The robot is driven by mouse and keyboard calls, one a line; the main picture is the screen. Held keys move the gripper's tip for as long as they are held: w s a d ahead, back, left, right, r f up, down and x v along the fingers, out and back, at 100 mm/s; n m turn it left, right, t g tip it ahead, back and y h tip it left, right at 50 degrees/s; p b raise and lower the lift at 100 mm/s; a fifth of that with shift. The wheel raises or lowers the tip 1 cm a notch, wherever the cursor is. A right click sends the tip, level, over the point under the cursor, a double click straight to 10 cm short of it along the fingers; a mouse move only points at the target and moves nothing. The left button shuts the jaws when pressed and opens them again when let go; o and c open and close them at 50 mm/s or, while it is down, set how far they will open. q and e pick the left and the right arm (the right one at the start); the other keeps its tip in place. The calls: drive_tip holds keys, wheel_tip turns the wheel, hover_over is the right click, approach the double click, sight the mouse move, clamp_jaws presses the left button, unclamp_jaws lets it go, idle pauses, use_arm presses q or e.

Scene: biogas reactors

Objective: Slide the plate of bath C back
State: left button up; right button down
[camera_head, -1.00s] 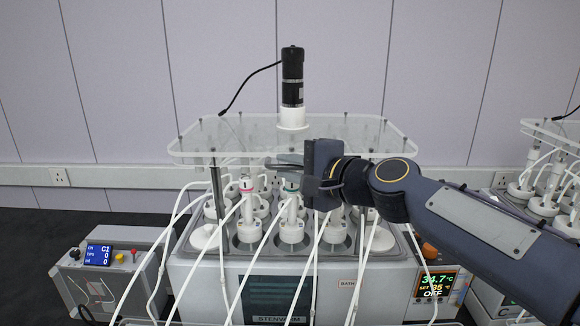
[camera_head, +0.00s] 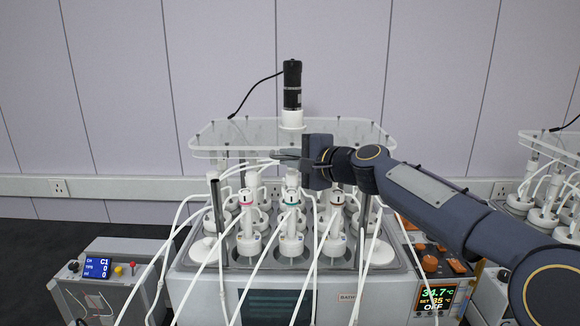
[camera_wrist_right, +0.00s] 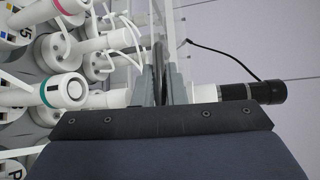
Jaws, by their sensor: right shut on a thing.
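The clear plate (camera_head: 225,153) of the bath lies level above the bottle tops. It carries a black motor (camera_head: 292,85) on a white collar. My right gripper (camera_head: 287,157) is at the front edge of this plate and shut on it. My left gripper is not in view.
White bottles with ringed caps (camera_head: 291,220) and several white tubes (camera_head: 268,255) stand under and in front of the plate. A control box (camera_head: 97,268) is at the left. Another bath setup (camera_head: 545,190) is at the right. A wall (camera_head: 120,90) is behind.

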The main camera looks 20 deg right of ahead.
drive_tip(key=shift+w+d, duration=0.15)
drive_tip(key=shift+w, duration=0.3)
drive_tip(key=c, duration=1.5)
unclamp_jaws()
drive_tip(key=shift+s, duration=0.1)
drive_tip(key=b+v, duration=0.2)
drive_tip(key=v, duration=0.5)
drive_tip(key=shift+f, duration=0.1)
drive_tip(key=shift+s+d+b, duration=0.2)
drive_tip(key=shift+s+b, duration=0.1)
